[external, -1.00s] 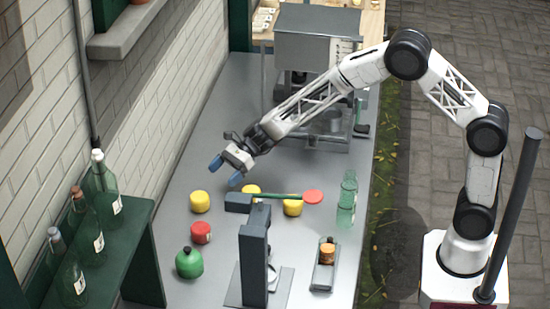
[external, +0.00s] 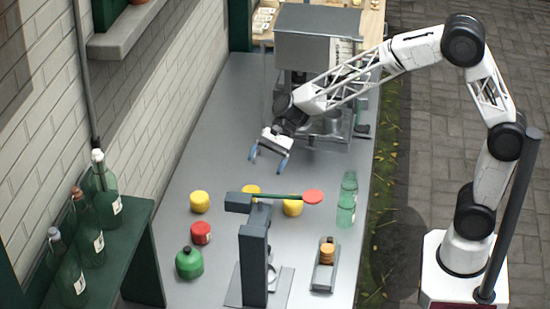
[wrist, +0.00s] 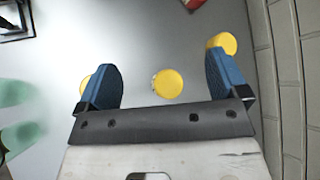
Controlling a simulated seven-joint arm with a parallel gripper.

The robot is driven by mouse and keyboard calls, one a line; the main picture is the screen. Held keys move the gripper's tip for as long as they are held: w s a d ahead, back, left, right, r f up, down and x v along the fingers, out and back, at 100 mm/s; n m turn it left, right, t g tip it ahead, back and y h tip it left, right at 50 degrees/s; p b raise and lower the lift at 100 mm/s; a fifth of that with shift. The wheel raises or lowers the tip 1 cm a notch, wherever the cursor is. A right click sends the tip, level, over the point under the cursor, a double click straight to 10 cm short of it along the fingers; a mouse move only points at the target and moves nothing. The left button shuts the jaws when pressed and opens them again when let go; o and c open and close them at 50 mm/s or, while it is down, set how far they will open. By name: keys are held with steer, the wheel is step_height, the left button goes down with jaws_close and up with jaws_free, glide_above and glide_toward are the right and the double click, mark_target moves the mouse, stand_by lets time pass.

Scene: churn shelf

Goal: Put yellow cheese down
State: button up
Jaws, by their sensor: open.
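Several small objects stand on the grey counter, three of them round yellow cheeses. One cheese (external: 200,202) stands at the left, one (external: 250,189) in the middle, and one (external: 292,207) at the right. The middle and right ones are partly behind a dark stand's arm. My gripper (external: 267,161) is open and empty, above the counter on the far side of the cheeses. In the wrist view, the middle cheese (wrist: 168,84) shows between the blue fingers. Another cheese (wrist: 228,42) is partly behind the right finger, and a third (wrist: 84,86) is mostly hidden by the left finger.
A dark stand (external: 254,255) with a green bar and red disc (external: 313,197) rises in front. A red tin (external: 201,232), green round bottle (external: 189,263) and clear green bottle (external: 347,200) stand nearby. A grey machine (external: 317,40) is behind. The counter's left middle is clear.

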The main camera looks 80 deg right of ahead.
steer(key=s+r+n+g+h, duration=0.1)
steer(key=s+r+n+h, duration=0.2)
steer(key=s, duration=0.7)
steer(key=s+r+n+g+h, duration=0.1)
steer(key=s+r+n, duration=0.3)
steer(key=s, duration=0.6)
steer(key=s+d+n+h, duration=0.2)
steer(key=s+n, duration=0.3)
steer(key=s, duration=0.5)
steer(key=s+d+n+h, duration=0.2)
steer(key=s+n+h, duration=0.1)
steer(key=s, duration=0.8)
steer(key=shift+d+f+n+h, duration=0.2)
steer(key=shift+d+n+h, duration=0.15)
steer(key=shift+n, duration=0.55)
steer(key=shift+o, duration=0.5)
steer(key=shift+r, duration=0.15)
